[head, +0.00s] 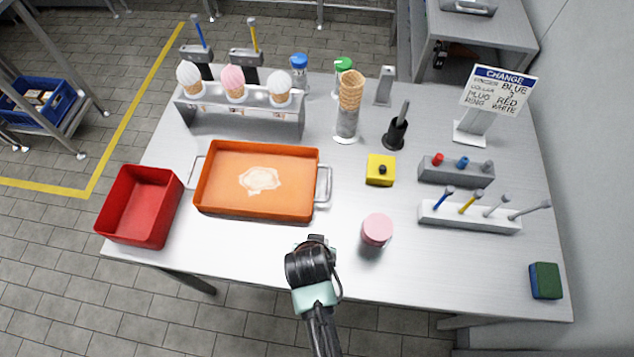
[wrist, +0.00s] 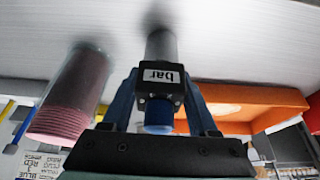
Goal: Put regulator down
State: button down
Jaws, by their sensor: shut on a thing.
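The regulator (wrist: 160,76) is a dark block with a white "bar" label and a blue knob (wrist: 158,113), with a grey cylindrical part on its far side. My gripper (wrist: 160,90) is shut on it, one blue finger on each side. In the head view my gripper (head: 316,244) is over the front edge of the steel table (head: 250,258), left of the pink cup stack. There my own wrist hides most of the regulator. I cannot tell whether the regulator touches the table.
The pink cup stack (head: 377,230) stands close to the right of my gripper and also shows in the wrist view (wrist: 72,100). The orange tray (head: 257,212) lies behind left, with a red bin (head: 140,207) beyond. A yellow block (head: 381,170) stands behind.

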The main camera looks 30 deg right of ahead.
jog(key=shift+f, duration=0.15)
jog(key=shift+c, duration=0.8)
grip_release()
jog(key=v, duration=1.2)
